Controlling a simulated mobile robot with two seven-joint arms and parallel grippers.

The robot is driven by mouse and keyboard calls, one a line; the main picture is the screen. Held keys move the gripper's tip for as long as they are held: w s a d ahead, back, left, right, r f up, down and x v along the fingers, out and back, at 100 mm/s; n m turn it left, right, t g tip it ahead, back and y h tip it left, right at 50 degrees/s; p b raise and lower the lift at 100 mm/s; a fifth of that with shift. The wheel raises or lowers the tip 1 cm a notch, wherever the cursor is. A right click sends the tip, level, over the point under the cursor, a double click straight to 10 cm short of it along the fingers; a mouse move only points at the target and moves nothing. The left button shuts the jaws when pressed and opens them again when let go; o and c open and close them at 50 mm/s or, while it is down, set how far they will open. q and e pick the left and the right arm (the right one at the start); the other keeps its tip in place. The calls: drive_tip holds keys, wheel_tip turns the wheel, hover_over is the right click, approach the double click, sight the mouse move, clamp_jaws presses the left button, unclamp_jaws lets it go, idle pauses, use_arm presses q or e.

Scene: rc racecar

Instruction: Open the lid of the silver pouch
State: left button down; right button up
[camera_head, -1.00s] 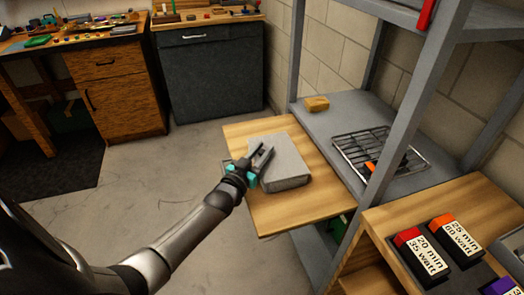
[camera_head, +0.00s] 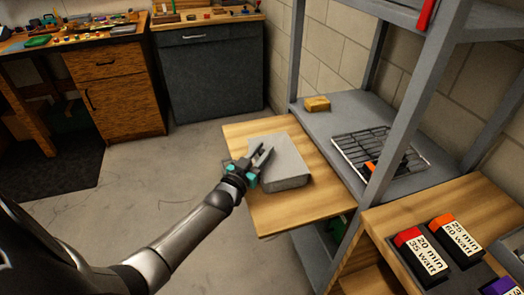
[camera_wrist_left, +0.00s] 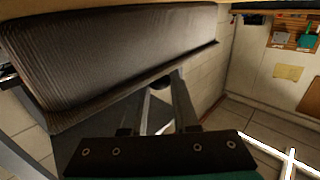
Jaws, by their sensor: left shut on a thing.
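The silver pouch (camera_head: 285,168) is a grey, flat, box-like case lying on a wooden board (camera_head: 285,212). Its lid looks down flat in the head view. In the left wrist view the pouch (camera_wrist_left: 120,55) shows as a large dark ribbed slab across the top. My left gripper (camera_head: 262,156) reaches over the pouch's left side. In the left wrist view its fingers (camera_wrist_left: 163,84) come together at the slab's lower edge and are shut on the pouch there. The exact part held is hard to make out. My right gripper is not in view.
A grey metal shelf (camera_head: 355,110) with an upright post stands right of the board, holding a wire rack (camera_head: 380,152) and a yellow block (camera_head: 316,104). Labelled boxes (camera_head: 420,252) sit on a wooden surface at lower right. The floor at left is open.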

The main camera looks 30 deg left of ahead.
sight(275, 154)
use_arm(q)
drive_tip(key=shift+r+p, duration=0.4)
drive_tip(key=shift+p, duration=0.45)
drive_tip(key=w+d+r+m+g+p, duration=0.1)
drive_tip(key=r+p, duration=0.1)
drive_tip(key=p, duration=0.3)
drive_tip(key=w+r+m+g+p, duration=0.1)
drive_tip(key=r+g+p, duration=0.1)
drive_tip(key=p, duration=0.2)
drive_tip(key=w+d+r+m+g+y+p, duration=0.1)
drive_tip(key=m+g+p, duration=0.1)
drive_tip(key=p, duration=0.3)
drive_tip(key=shift+d+r+p, duration=0.3)
drive_tip(key=shift+d+r, duration=0.05)
drive_tip(key=shift+r, duration=0.05)
drive_tip(key=w+d+r+m+g+y+b, duration=0.1)
drive_tip(key=w+d+m+g+y+b, duration=0.2)
drive_tip(key=w+d+m+g+y, duration=0.1)
drive_tip(key=shift+w+d+r+g+b, duration=0.35)
drive_tip(key=shift+w+d+g, duration=0.55)
drive_tip(key=shift+w+g, duration=0.35)
drive_tip(key=c, duration=0.7)
unclamp_jaws()
